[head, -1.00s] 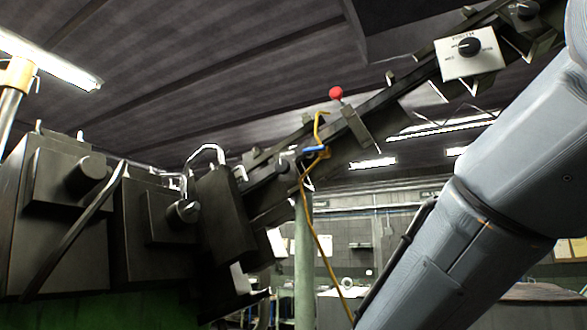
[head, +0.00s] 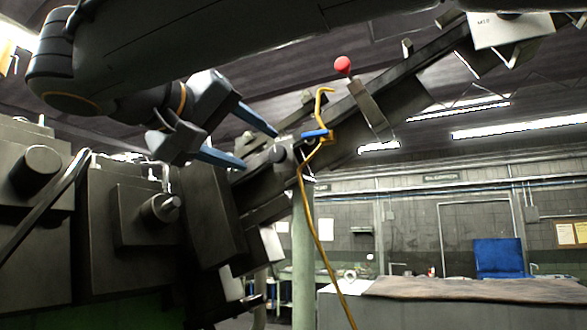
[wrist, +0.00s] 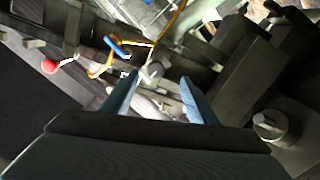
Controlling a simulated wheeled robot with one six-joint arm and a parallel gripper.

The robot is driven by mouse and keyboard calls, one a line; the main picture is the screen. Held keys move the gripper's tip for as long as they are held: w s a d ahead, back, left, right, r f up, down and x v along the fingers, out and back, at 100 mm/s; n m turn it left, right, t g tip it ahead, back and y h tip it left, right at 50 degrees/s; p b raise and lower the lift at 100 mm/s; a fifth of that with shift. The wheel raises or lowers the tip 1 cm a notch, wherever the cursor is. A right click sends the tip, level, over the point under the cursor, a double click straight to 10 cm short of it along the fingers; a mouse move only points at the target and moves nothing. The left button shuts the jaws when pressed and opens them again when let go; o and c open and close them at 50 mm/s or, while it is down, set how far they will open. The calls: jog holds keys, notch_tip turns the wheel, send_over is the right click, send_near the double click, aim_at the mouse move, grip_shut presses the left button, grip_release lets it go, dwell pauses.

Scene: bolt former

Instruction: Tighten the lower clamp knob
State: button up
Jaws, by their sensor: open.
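A small dark knob (head: 284,154) sits on the lower end of the sloping chute (head: 350,110), beside a blue-and-yellow piece; I take it for the lower clamp knob. My gripper (head: 258,148) is open, its two blue-grey fingers pointing at this knob from the upper left. In the wrist view the knob (wrist: 153,71) shows just beyond the gap between the fingertips (wrist: 159,76). No finger visibly touches it, though the exact distance is hard to tell.
A blue clip (head: 315,135) with a yellow hook and hanging cord (head: 315,235) is right of the knob. A red-ball lever (head: 343,65) stands higher on the chute. Dark machine boxes (head: 125,235) with round bosses fill the lower left. A green post (head: 303,255) stands below.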

aim_at(275, 153)
jog(key=x, duration=0.5)
jog(key=r+p+x, duration=0.1)
jog(key=x, duration=0.1)
jog(key=shift+w+d+r, duration=0.1)
jog(key=shift+w+d, duration=0.15)
jog(key=shift+d, duration=0.05)
jog(key=shift+w+f+m+b, duration=0.2)
jog(key=shift+w+m+b, duration=0.1)
jog(key=shift+m+b, duration=0.25)
jog(key=m+b, duration=0.1)
jog(key=m, duration=0.2)
jog(key=shift+s+a+f+b, duration=0.1)
jog(key=shift+b, duration=0.3)
jog(key=m+b, duration=0.2)
jog(key=b, duration=0.2)
jog(key=shift+m+b, duration=0.85)
jog(key=shift+b, duration=0.35)
